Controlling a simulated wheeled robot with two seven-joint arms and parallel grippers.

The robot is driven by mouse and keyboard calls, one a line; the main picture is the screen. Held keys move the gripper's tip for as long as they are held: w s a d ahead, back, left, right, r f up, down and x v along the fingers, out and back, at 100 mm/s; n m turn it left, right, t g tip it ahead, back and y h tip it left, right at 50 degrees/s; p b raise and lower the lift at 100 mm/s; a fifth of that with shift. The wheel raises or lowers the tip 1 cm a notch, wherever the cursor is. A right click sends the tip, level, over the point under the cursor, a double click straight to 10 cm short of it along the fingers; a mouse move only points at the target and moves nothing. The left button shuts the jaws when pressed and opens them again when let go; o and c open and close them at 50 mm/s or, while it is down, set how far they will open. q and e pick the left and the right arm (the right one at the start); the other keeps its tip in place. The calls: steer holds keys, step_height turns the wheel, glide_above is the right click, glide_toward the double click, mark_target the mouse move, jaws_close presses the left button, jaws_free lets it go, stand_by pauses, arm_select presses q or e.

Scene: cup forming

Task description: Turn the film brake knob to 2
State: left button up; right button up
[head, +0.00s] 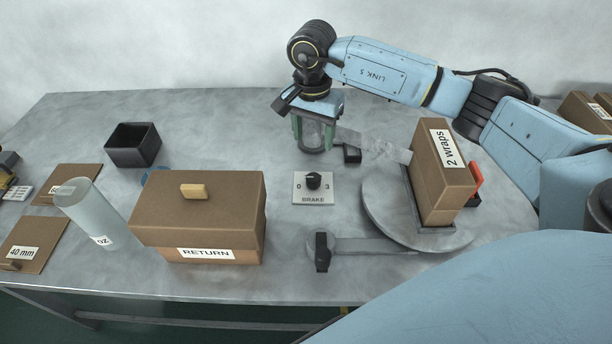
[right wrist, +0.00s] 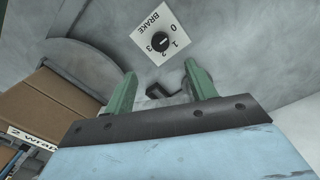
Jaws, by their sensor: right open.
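My right gripper (head: 315,143) is open, with green fingers, behind the plate and apart from the knob. In the right wrist view the gripper (right wrist: 160,70) has its fingers spread, with the knob just beyond them. My left gripper is not in view.
A box labelled 2 wraps (head: 430,185) stands on a round turntable (head: 385,222), with clear film (head: 375,144) reaching it. A bar with a black handle (head: 322,252) lies in front. A RETURN box (head: 200,220) stands left. Table around the plate is clear.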

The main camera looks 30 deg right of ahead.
mark_target(313, 178)
step_height(313, 178, down, 12)
steer(key=shift+s+f, duration=0.15)
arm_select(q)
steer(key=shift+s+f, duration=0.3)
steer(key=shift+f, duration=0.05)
arm_select(e)
steer(key=shift+f, duration=0.6)
steer(key=c, duration=1)
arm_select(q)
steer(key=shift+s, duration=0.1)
